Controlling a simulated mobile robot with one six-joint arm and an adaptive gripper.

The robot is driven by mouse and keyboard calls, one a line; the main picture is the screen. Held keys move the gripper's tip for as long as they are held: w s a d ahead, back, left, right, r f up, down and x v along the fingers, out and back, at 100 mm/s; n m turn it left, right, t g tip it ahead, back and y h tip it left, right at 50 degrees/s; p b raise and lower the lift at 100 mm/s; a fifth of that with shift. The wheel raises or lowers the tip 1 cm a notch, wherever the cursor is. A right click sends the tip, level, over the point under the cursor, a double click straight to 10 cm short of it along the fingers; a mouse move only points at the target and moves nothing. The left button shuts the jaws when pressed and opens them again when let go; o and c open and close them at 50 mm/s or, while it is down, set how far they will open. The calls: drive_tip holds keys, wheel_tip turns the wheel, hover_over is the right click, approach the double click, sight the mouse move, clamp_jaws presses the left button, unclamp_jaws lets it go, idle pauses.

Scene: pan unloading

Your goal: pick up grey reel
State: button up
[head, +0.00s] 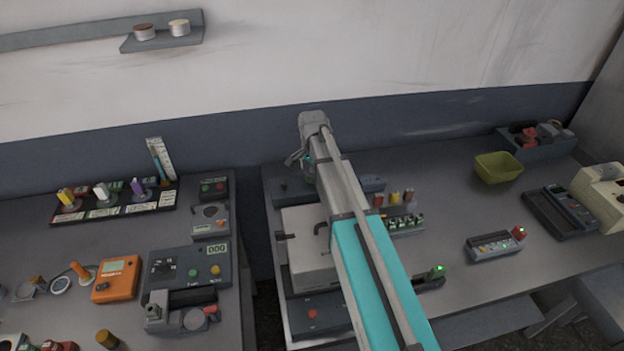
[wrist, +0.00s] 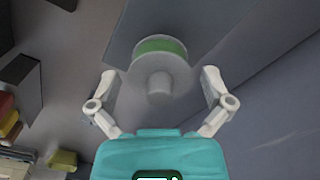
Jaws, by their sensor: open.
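A grey reel (wrist: 160,68) with a green band shows in the wrist view, its round grey flange and central hub facing the camera. My gripper (wrist: 160,78) is open, with one finger on each side of the reel. I cannot tell whether the fingers touch it. In the head view my gripper (head: 297,158) is at the far end of my arm, over the back of the right-hand table.
A white-lidded machine (head: 305,245) stands below my arm. A connector block (head: 405,222) is to its right, and a yellow-green bin (head: 498,167) stands farther right. The left table holds an orange meter (head: 116,279) and control boxes.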

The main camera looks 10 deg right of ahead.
drive_tip(key=shift+f, duration=0.3)
drive_tip(key=shift+c, duration=0.3)
drive_tip(key=c, duration=1)
drive_tip(key=shift+o, duration=0.2)
drive_tip(key=shift+r, duration=0.25)
wheel_tip(320, 180, up, 2)
drive_tip(key=shift+r+p, duration=0.1)
drive_tip(key=shift+p, duration=1.1)
drive_tip(key=s+d+r+p, duration=0.2)
drive_tip(key=s+r+p, duration=0.3)
drive_tip(key=s, duration=0.1)
drive_tip(key=s+d+r+p, duration=0.2)
drive_tip(key=s+r+p, duration=0.3)
drive_tip(key=s, duration=0.2)
drive_tip(key=shift+d+r, duration=0.2)
drive_tip(key=shift+d, duration=0.15)
drive_tip(key=shift+s, duration=0.1)
